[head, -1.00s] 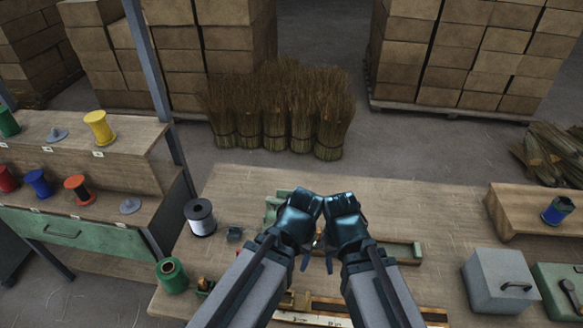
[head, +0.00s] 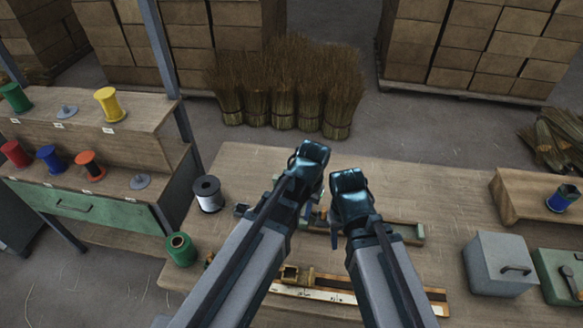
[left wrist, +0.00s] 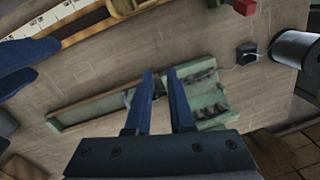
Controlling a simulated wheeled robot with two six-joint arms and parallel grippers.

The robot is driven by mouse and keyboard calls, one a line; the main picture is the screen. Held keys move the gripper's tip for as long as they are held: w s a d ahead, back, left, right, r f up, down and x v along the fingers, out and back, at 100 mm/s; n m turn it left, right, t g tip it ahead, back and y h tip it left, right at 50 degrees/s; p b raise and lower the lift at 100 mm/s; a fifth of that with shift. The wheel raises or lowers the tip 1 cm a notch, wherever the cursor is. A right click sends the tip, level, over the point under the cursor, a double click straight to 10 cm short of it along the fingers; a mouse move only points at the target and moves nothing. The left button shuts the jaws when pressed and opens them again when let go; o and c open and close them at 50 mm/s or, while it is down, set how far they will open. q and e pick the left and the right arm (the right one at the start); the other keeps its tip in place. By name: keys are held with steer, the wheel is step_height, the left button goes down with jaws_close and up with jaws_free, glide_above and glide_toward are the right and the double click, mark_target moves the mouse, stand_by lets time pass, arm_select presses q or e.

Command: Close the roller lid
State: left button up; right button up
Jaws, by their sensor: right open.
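The green winding fixture lies on the table, and its long trough (head: 405,234) shows right of my arms in the head view. In the left wrist view the trough (left wrist: 90,108) runs left, and the fixture's green roller end (left wrist: 208,98) lies right of my fingers. I cannot tell how the lid stands. My left gripper (head: 308,212) is open and empty above the fixture; its blue fingers (left wrist: 160,75) are slightly apart. My right gripper (head: 334,236) is open beside it; its blue fingers show at the left wrist view's left edge (left wrist: 25,65). My arms hide the fixture's left end in the head view.
A wooden rail with a scale (head: 320,293) lies in front. A grey box (head: 498,263) stands right. The table's back strip is clear.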

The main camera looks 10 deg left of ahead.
arm_select(q)
steer(key=shift+n, duration=0.8)
steer(key=w+r, duration=0.1)
steer(key=w, duration=0.4)
steer(key=w+a+r+p, duration=0.1)
steer(key=w, duration=0.4)
steer(key=w+a+r+p, duration=0.1)
steer(key=w, duration=0.4)
steer(key=shift+r, duration=0.3)
jaws_close()
steer(key=w+a+r+n+h+p, duration=0.1)
steer(key=w+a, duration=0.3)
steer(key=w, duration=0.6)
steer(key=shift+a+r+p, duration=0.35)
steer(key=shift+p, duration=0.2)
arm_select(e)
step_height(320, 180, up, 5)
steer(key=shift+r, duration=0.2)
arm_select(q)
steer(key=shift+f, duration=0.1)
arm_select(e)
steer(key=shift+f, duration=0.1)
